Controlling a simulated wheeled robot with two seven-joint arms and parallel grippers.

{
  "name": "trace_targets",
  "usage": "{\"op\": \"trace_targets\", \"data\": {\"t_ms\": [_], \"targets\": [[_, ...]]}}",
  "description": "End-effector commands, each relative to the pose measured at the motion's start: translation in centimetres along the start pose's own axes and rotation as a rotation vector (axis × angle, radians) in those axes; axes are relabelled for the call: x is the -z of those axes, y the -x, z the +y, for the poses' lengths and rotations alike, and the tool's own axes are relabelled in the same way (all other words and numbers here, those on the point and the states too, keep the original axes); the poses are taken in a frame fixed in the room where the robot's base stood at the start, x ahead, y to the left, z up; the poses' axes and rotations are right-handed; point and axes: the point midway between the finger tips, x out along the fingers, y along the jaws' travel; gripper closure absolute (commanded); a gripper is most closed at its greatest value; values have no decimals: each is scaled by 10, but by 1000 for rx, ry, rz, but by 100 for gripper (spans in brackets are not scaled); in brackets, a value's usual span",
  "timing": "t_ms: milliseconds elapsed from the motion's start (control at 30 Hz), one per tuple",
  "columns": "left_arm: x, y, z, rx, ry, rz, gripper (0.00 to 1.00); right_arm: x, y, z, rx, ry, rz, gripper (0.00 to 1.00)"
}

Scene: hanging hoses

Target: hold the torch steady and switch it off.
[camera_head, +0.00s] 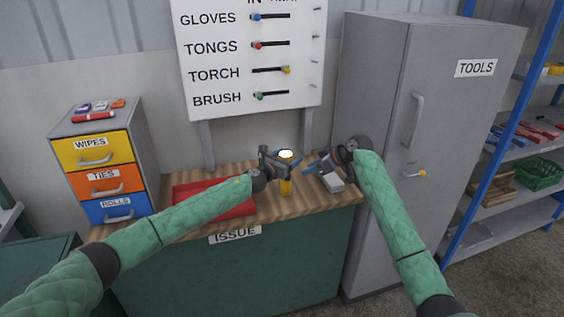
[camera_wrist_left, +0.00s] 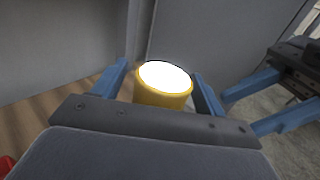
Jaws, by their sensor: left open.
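The yellow torch (camera_head: 286,186) stands upright on the wooden counter with its white lens glowing at the top. In the left wrist view the torch (camera_wrist_left: 163,86) shows its bright lens and yellow head between my blue fingers. My left gripper (camera_head: 279,163) is open around the torch's upper part, with a finger on either side; I cannot tell if either touches it. My right gripper (camera_head: 313,165) is to the right of the torch, apart from it, with its fingers spread and empty. It also shows in the left wrist view (camera_wrist_left: 262,102). The torch's switch cannot be made out.
A red tray (camera_head: 240,211) lies on the counter (camera_head: 314,203) to the left. A small grey-white block (camera_head: 333,183) sits right of the torch. A drawer unit (camera_head: 104,162) stands left, a grey TOOLS cabinet (camera_head: 380,120) right. A sign board (camera_head: 220,60) with sliders is behind.

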Motion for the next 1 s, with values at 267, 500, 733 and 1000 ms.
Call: {"op": "trace_targets", "data": {"t_ms": [267,500,733,1000], "targets": [[-1,-14,0,1,0,-1,28,0,0,0,0,0,0,64],[0,-14,0,1,0,0,28,0,0,0,0,0,0,64],[0,-14,0,1,1,0,71,0,0,0,0,0,0,64],[0,-14,0,1,1,0,81,-5,-9,-2,-34,33,19,100]]}}
